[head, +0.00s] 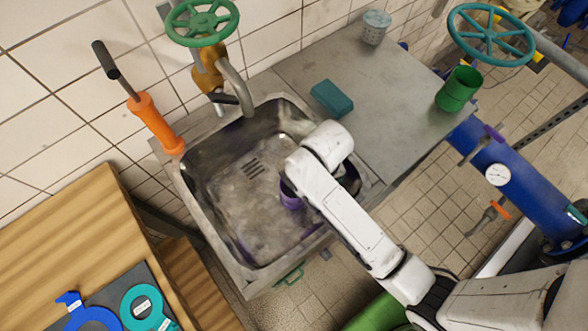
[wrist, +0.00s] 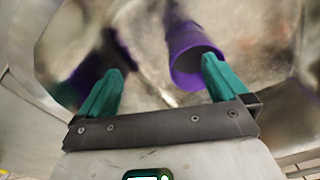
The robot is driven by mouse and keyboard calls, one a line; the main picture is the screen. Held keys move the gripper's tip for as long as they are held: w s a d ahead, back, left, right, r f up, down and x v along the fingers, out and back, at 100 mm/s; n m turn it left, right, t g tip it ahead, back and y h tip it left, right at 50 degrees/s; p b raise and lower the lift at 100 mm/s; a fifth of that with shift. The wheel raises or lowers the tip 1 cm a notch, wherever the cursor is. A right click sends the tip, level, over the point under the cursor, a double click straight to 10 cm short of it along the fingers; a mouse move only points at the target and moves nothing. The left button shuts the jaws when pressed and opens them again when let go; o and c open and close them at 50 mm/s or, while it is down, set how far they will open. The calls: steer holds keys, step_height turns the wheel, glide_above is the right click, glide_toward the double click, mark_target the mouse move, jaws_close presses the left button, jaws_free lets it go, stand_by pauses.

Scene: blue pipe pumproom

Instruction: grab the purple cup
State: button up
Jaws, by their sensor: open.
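The purple cup (head: 291,196) is in the metal sink (head: 225,215), partly hidden by my white arm in the head view. In the wrist view the purple cup (wrist: 187,42) is beyond the fingertips, with its rim toward me, just past the right finger. My gripper (wrist: 162,66) has two green fingers spread apart with nothing between them. The cup lies right of the middle of the gap, and the right fingertip overlaps its rim in the picture. I cannot tell whether they touch. My arm hides the gripper in the head view.
The sink walls close in around the gripper. A faucet (head: 236,88) reaches over the sink's back edge. On the steel counter are a teal sponge-like block (head: 332,98), a green cup (head: 458,89) and a grey cup (head: 375,27). A wooden table (head: 75,235) stands at left.

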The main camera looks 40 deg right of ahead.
steer(key=w+a+f+m+b, duration=0.1)
steer(key=w+a+f+b, duration=0.15)
steer(key=w, duration=0.25)
steer(key=p, duration=0.1)
glide_above(294, 196)
steer(key=shift+f, duration=4.05)
steer(key=shift+c, duration=0.3)
steer(key=c, duration=0.8)
steer(key=shift+r, duration=0.15)
